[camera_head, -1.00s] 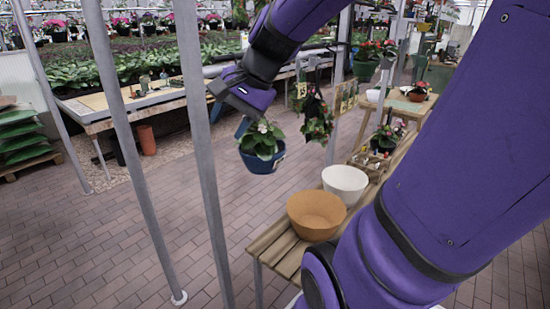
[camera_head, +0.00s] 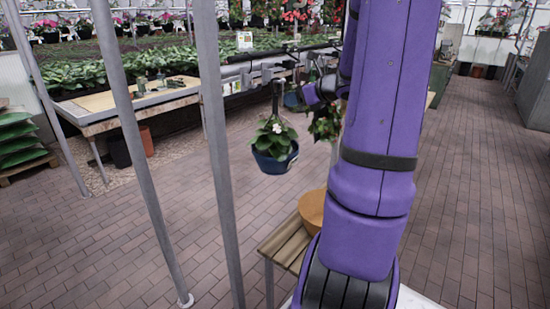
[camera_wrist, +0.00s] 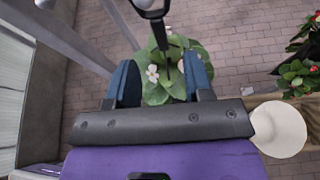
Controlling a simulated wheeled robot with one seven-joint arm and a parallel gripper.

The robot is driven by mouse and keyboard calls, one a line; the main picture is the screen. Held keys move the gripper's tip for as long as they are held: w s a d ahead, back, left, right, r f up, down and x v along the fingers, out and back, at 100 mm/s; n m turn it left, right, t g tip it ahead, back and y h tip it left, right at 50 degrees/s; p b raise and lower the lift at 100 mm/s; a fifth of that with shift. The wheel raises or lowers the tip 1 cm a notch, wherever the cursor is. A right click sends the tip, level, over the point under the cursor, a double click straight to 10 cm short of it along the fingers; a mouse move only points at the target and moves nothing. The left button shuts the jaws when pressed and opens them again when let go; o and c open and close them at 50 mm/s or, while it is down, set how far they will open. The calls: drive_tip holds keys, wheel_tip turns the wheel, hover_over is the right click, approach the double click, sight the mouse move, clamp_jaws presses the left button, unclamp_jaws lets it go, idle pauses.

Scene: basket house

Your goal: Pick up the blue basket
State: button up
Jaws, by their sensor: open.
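The blue basket (camera_head: 275,160) hangs from a dark hanger left of my arm in the head view. A leafy green plant with white flowers (camera_head: 274,135) fills it. In the wrist view my gripper (camera_wrist: 158,68) is open, with its two blue fingers apart. The plant (camera_wrist: 160,92) shows beyond and between the fingers, with the dark hanger (camera_wrist: 160,35) rising over it. The leaves hide the basket there. In the head view my arm hides most of my gripper. I see no contact with the basket.
A wooden bench (camera_head: 285,240) with an orange bowl (camera_head: 313,208) stands below. Another hanging plant (camera_head: 325,122) is right of the basket. Grey posts (camera_head: 222,150) stand at left. The brick floor is clear at far right.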

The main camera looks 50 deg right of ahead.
sight(277, 102)
drive_tip(key=x, duration=1)
drive_tip(key=shift+f, duration=0.15)
drive_tip(key=shift+c, duration=0.5)
clamp_jaws()
idle(0.7)
